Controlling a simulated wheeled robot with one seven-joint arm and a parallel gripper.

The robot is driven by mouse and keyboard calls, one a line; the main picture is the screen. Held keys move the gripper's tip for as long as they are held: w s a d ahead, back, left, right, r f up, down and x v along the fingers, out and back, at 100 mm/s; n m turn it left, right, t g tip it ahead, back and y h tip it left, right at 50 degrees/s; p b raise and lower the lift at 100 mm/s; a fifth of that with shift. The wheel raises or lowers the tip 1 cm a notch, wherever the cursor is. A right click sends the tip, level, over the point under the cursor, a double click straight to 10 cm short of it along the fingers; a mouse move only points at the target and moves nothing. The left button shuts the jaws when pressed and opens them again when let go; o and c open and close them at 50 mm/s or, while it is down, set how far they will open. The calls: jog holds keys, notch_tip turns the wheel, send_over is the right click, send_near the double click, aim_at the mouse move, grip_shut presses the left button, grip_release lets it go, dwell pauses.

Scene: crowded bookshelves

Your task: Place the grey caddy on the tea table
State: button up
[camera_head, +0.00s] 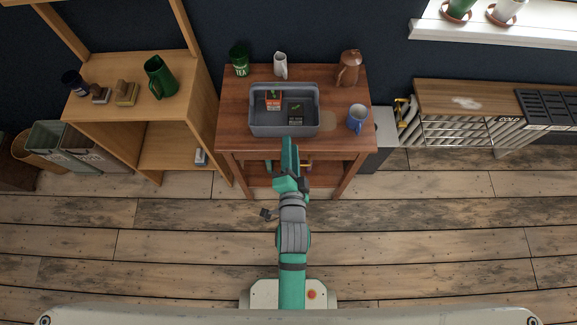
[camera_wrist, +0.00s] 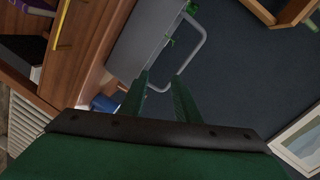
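The grey caddy (camera_head: 262,130) appears to rest on the brown wooden table (camera_head: 235,135), which bears a green tea tin. Two small printed packets lie inside the caddy. My gripper (camera_head: 288,142) is at the middle of the caddy's front side, its fingertips hard to make out in the head view. In the wrist view, the two green fingers of my gripper (camera_wrist: 160,77) are apart with nothing between them. The grey caddy (camera_wrist: 146,40) and its loop handle (camera_wrist: 204,45) lie just beyond the fingertips.
The green tea tin (camera_head: 239,61), a white jug (camera_head: 280,65) and a copper pot (camera_head: 348,68) stand behind the caddy. A blue mug (camera_head: 357,118) stands at its right. A wooden shelf (camera_head: 140,115) is at the left. The floor in front is clear.

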jog(key=s+r+n, duration=0.2)
jog(key=s+n, duration=1)
jog(key=s, duration=1.3)
jog(key=shift+s+a+n+g, duration=0.15)
jog(key=shift+a+n+g, duration=0.15)
jog(key=shift+n, duration=0.1)
jog(key=shift+d, duration=0.15)
